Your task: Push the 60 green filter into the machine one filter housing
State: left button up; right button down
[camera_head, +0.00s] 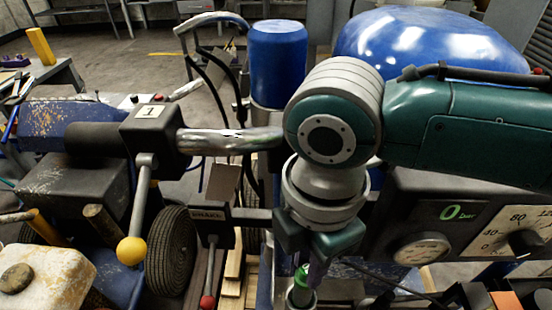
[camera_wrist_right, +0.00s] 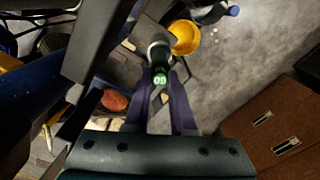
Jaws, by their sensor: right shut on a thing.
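The green filter (camera_head: 302,278) is below my right gripper (camera_head: 318,262) in the head view. In the right wrist view the filter (camera_wrist_right: 160,62) is held between the two purple fingers of my right gripper (camera_wrist_right: 160,88), and its green face reads 60. A grey metallic cylindrical part (camera_head: 301,298) shows just beneath the filter at the bottom of the head view. I cannot tell whether the filter is inside it or whether it is the housing. A block labelled 1 (camera_head: 152,112) marks machine one at the left. My left gripper is not in view.
A yellow-knobbed lever (camera_head: 132,250) and a red-knobbed lever (camera_head: 208,300) stand left of my right gripper. A gauge panel reading 0 bar (camera_head: 440,210) is close on the right. A blue cylinder (camera_head: 278,65) stands behind. A yellow bowl (camera_wrist_right: 184,37) shows in the wrist view.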

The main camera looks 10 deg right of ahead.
jog(key=shift+f+b, duration=0.45)
jog(key=shift+f, duration=0.4)
dwell(0.4)
dwell(0.3)
jog(key=shift+p, duration=0.3)
jog(key=shift+d+r+p, duration=0.1)
jog(key=shift+r+p, duration=0.2)
jog(key=shift+p, duration=0.15)
dwell(0.5)
jog(key=shift+a+p, duration=0.2)
jog(key=shift+p, duration=0.1)
dwell(0.3)
